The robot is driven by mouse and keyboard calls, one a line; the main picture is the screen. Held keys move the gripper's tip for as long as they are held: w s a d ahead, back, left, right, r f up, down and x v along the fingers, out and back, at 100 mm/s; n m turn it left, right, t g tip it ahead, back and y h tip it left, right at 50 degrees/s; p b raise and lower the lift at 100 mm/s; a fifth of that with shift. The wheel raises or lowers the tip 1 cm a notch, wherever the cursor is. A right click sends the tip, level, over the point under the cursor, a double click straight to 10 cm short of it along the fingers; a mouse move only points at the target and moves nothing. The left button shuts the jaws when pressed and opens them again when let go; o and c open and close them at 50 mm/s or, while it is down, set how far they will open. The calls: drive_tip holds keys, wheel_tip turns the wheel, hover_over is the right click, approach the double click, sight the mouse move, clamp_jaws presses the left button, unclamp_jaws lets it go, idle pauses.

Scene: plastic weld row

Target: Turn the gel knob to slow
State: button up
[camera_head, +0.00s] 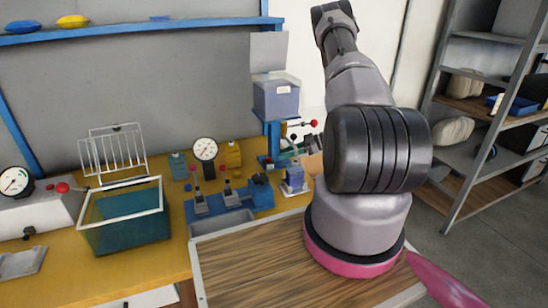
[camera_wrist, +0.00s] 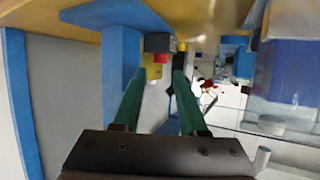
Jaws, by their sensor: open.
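My gripper (camera_wrist: 160,75) shows in the wrist view with its two green fingers apart and nothing between them. Past the fingertips are a small red block (camera_wrist: 157,42) and a yellow piece (camera_wrist: 153,72), close to a blue post (camera_wrist: 121,62). I cannot tell whether either is the gel knob, and I can read no slow mark. In the head view my gripper cannot be made out. A red ball knob (camera_head: 62,187) is on the grey gauge unit at the far left, and another red knob (camera_head: 314,123) is by the blue stand.
On the yellow bench are a teal tank (camera_head: 125,222), a wire rack (camera_head: 112,150), a dial gauge (camera_head: 204,149) and blue clamp fixtures (camera_head: 232,195). A grey box (camera_head: 276,98) is on the blue stand. Shelving (camera_head: 480,80) stands right.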

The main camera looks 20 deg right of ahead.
sight(270, 158)
drive_tip(key=shift+x, duration=2.5)
clamp_jaws()
drive_tip(key=shift+w+d+n+g+y, duration=0.15)
drive_tip(key=shift+n+g+y, duration=0.2)
drive_tip(key=shift+n+g, duration=0.45)
drive_tip(key=shift+w+a+n+g+y, duration=0.15)
drive_tip(key=shift+n+g+y, duration=0.2)
drive_tip(key=shift+n+g, duration=0.4)
drive_tip(key=shift+d, duration=0.1)
unclamp_jaws()
drive_tip(key=shift+m, duration=0.25)
